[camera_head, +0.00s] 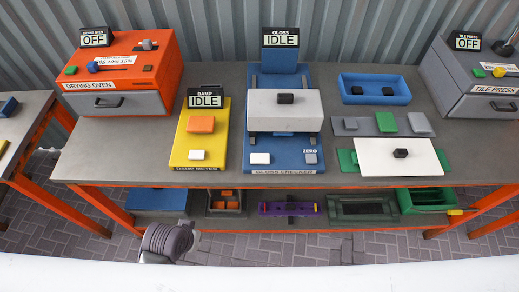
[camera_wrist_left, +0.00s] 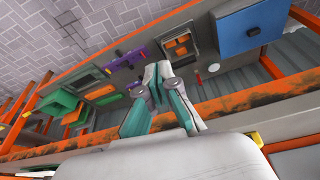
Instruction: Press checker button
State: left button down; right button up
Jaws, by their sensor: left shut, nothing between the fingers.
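The blue gloss checker (camera_head: 285,134) stands mid-table in the head view, its display (camera_head: 281,40) reading IDLE. A pale tile (camera_head: 263,110) with a black knob (camera_head: 285,98) lies across it. Its front has a white button (camera_head: 260,158) at the left and a grey ZERO button (camera_head: 310,158) at the right. In the left wrist view my left gripper (camera_wrist_left: 157,70) is shut and empty, low by the table's orange frame, with lower-shelf items behind it. The checker is not seen there. In the head view only a dark part of my arm shows below the table's front edge. My right gripper is not visible.
The yellow damp meter (camera_head: 183,150) stands left of the checker. The orange drying oven (camera_head: 128,68) is at back left, the grey tile press (camera_head: 478,88) at right. A blue tray (camera_head: 374,80) and a white tile (camera_head: 385,157) lie right of the checker. A lower shelf holds bins.

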pick_arm(q)
jog(key=w+d+r+t+h+p, duration=0.1)
jog(key=w+d+r, duration=0.2)
jog(key=r, duration=0.3)
jog(key=w+d+r+t+h+p, duration=0.1)
jog(key=w+d+r+p, duration=0.15)
jog(key=r, duration=0.35)
notch_tip(320, 180, up, 6)
jog(key=n+h, duration=0.1)
jog(key=h, duration=0.3)
send_over(258, 158)
jog(key=shift+s+r+t, duration=0.1)
jog(key=shift+t, duration=0.3)
notch_tip(258, 158, down, 7)
jog(key=b, duration=0.7)
jog(key=shift+r+b, duration=0.2)
jog(key=shift+b, duration=0.15)
jog(key=shift+d+f+b, duration=0.1)
jog(key=shift+f+b, duration=0.3)
jog(key=shift+f, duration=0.65)
